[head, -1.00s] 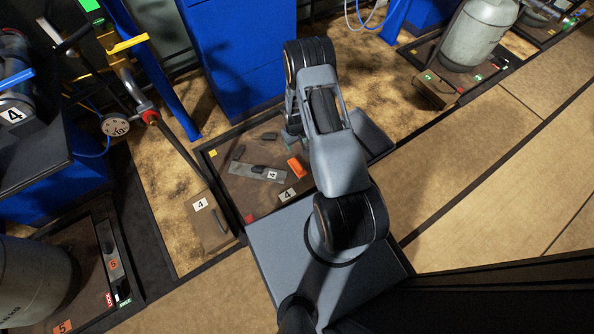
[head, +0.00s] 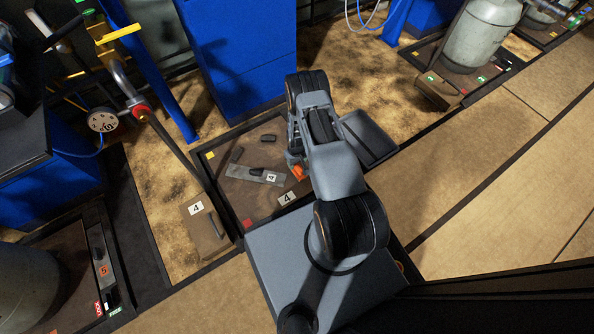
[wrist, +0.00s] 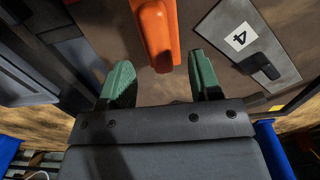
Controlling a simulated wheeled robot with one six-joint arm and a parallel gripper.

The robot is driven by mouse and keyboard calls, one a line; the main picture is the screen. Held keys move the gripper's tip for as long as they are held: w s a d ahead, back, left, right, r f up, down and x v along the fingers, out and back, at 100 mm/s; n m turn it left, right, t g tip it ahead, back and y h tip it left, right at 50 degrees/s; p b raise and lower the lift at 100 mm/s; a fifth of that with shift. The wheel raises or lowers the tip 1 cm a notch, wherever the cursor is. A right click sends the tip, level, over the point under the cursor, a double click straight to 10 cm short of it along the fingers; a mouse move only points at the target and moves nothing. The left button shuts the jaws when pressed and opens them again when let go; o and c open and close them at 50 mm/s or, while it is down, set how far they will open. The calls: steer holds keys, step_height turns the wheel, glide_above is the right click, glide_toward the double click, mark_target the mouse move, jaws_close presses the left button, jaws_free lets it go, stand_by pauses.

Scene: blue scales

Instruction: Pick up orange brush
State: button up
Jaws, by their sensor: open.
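The orange brush (wrist: 155,32) lies on the brown scale platform in the upper middle of the wrist view, its near end between the tips of my gripper's fingers. My gripper (wrist: 159,60) is open, with one green finger on each side of the brush's line. I cannot tell the height of the fingers over it. In the head view the orange brush (head: 298,172) is partly hidden by my gripper and arm.
A grey plate (head: 240,174) with a "4" label and a black handle lies left of the brush. A dark block (head: 268,138) lies above it. The platform (head: 262,203) has a raised dark rim. A blue cabinet (head: 243,60) stands behind.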

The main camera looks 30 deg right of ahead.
mark_target(297, 166)
step_height(297, 166, down, 5)
steer(key=b, duration=0.2)
steer(key=shift+r+b, duration=0.15)
steer(key=shift+b, duration=0.15)
steer(key=shift+r, duration=0.1)
steer(key=c, duration=1)
